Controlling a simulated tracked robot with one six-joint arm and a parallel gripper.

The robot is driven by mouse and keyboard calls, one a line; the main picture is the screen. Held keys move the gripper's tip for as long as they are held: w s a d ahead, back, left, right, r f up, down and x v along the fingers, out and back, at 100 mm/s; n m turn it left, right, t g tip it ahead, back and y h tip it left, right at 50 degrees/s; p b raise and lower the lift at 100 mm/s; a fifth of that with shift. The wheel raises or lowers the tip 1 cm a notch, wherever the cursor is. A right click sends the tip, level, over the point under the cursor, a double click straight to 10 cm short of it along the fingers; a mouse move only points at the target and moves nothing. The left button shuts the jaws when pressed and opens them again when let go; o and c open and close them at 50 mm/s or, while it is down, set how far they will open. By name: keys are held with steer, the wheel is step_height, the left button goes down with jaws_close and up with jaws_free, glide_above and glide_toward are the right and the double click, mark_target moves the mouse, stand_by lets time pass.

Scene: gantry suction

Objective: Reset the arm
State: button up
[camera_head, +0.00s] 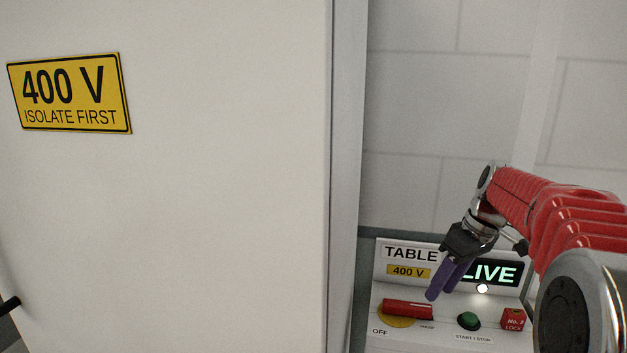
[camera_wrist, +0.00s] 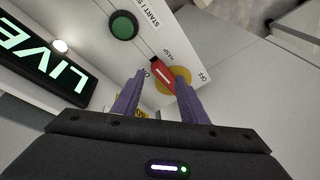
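My gripper (camera_head: 440,291), with two purple fingers, points down over the control panel at the lower right of the head view. In the wrist view the fingers (camera_wrist: 160,72) stand apart, with nothing held between them. The red switch handle (camera_head: 404,308) on its yellow disc (camera_head: 396,321) lies beside the fingertips in the head view. In the wrist view the red handle (camera_wrist: 161,80) shows beyond the fingers, partly hidden by one finger. I cannot tell whether they touch. My red arm comes in from the right.
The panel has a lit green LIVE display (camera_head: 495,274), a green button (camera_head: 468,320) and a red No. 2 lock (camera_head: 513,318). A large pale cabinet (camera_head: 200,200) with a yellow 400 V sign (camera_head: 70,92) fills the left. A pale block wall (camera_head: 420,110) stands behind.

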steer(key=s+a+m+t+h, duration=0.1)
steer(key=s+a, duration=0.3)
steer(key=s, duration=0.4)
steer(key=s+a+f+m+t+h, duration=0.1)
steer(key=s+a+m, duration=0.2)
steer(key=s, duration=0.6)
steer(key=s+a+f+m+t, duration=0.1)
steer(key=s+a+m+t, duration=0.1)
steer(key=s+a, duration=0.3)
steer(key=shift+s+a+f+h, duration=0.15)
steer(key=shift+s+a+h, duration=0.2)
steer(key=shift+s, duration=1.55)
